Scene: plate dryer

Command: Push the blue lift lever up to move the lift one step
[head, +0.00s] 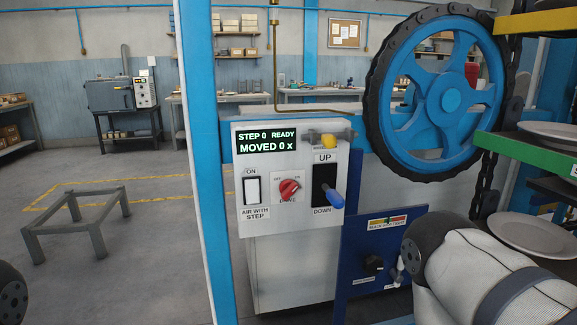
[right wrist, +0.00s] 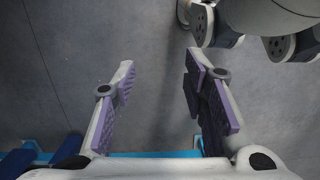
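The blue lift lever (head: 334,198) sticks out of a black slot on the white control panel (head: 262,215), with UP marked above and DOWN below. Its blue knob hangs at the lower part of the slot, near DOWN. The panel's display (head: 266,142) reads "STEP 0 READY, MOVED 0 x". My right gripper (right wrist: 158,82) is open and empty over grey floor in the right wrist view, and the lever is not in that view. In the head view my right arm comes in at the lower right, its fingers not visible. My left gripper is not in view.
The panel also holds a red rotary knob (head: 289,188), a white AIR WITH STEP switch (head: 252,190) and a yellow button (head: 328,140). A blue wheel with chain (head: 452,96) and plate racks (head: 520,145) stand at right. A blue lower panel (head: 352,262) sits below.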

